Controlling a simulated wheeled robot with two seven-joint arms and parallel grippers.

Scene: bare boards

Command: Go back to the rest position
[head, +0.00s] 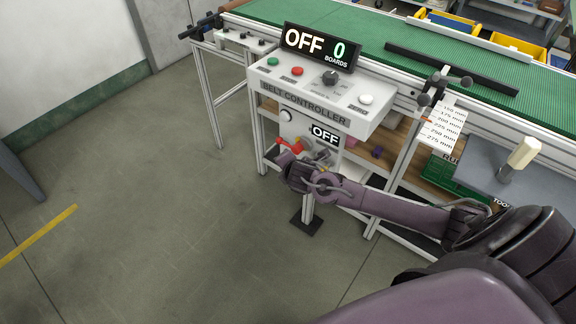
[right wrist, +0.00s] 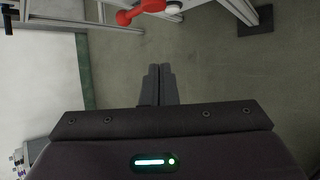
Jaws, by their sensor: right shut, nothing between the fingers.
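My right arm (head: 390,207) reaches in from the right side of the head view, its wrist in front of the belt controller (head: 312,112). In the right wrist view my right gripper (right wrist: 158,70) has its two dark fingers together, with nothing between them. A red handle (right wrist: 143,10) lies beyond the fingertips, apart from them. It also shows in the head view (head: 289,147), just beyond my wrist. The controller display (head: 320,48) reads OFF and 0 boards, and a lower sign (head: 325,135) reads OFF. My left gripper is not in view.
The green belt (head: 400,35) runs behind the controller. A grey tool surface (head: 500,170) with a pale-handled tool (head: 523,153) stands close to my right arm. Metal frame legs stand below the controller. The concrete floor (head: 170,220) at left is clear.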

